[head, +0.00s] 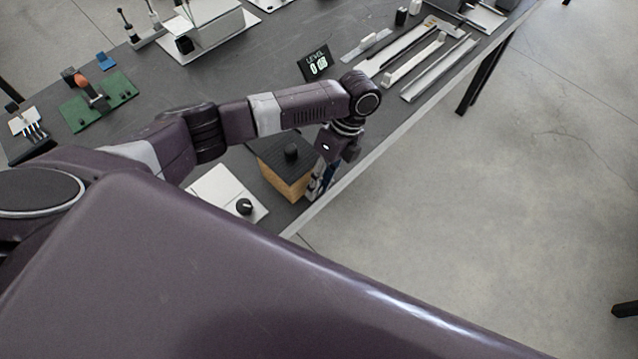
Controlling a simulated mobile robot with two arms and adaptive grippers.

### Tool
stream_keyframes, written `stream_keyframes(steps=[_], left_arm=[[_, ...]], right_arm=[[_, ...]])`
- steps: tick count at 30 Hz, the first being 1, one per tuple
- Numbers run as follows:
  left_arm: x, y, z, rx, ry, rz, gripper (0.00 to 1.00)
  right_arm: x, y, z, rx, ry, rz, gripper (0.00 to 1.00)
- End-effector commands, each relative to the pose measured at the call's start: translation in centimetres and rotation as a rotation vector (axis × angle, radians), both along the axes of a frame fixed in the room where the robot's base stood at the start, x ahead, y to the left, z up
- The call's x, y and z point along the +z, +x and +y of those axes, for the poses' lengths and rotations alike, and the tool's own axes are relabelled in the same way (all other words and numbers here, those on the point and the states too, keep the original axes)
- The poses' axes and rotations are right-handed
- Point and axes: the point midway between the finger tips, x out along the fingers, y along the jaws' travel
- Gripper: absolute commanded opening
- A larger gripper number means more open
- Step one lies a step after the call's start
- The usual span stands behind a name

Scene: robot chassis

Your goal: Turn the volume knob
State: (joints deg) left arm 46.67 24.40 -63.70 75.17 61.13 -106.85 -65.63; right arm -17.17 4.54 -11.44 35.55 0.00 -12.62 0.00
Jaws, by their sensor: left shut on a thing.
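A wooden box (272,177) with a dark ribbed top stands near the table's edge. A round black knob (291,152) sits on this top, with no gripper touching it. A white panel (222,187) beside it carries another black knob (244,206) with a pale mark. A small dark display (315,66) reads "LEVEL" with digits below; the last digit is unclear. My left gripper (317,187) points down at the box's right side, by the table edge. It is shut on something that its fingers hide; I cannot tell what. My right gripper is not in view.
My left arm passes over the table, above the box. Metal rails (410,60) lie at the back right, a green board (98,102) at the left, and a white device (207,33) at the back. Beyond the right table edge (395,135) is open floor.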

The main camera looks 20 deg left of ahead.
Motion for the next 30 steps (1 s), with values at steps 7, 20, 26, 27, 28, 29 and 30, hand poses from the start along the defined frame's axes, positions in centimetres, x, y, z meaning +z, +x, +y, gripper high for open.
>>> stream_keyframes(steps=[7,20,26,27,28,29,30], left_arm=[[0.0,0.0,0.0,0.000,-0.001,0.001,0.02],[0.0,0.0,0.0,0.000,-0.001,0.001,0.44],[0.5,0.3,-0.1,0.000,-0.001,-0.001,0.44],[0.9,0.4,-0.2,0.000,-0.002,-0.002,0.44],[1.2,0.6,-0.2,0.000,-0.002,-0.002,0.44],[1.6,0.8,-0.3,0.000,-0.002,-0.003,0.44],[2.3,1.1,-0.4,-0.001,-0.002,-0.002,0.44]], right_arm=[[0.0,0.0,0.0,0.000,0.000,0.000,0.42],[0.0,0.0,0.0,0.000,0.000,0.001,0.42],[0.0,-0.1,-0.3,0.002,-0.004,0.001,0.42],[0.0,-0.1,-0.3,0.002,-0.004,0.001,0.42],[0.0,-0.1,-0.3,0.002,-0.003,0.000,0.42],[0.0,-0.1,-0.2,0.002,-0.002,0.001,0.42],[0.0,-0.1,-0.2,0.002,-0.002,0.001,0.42]])
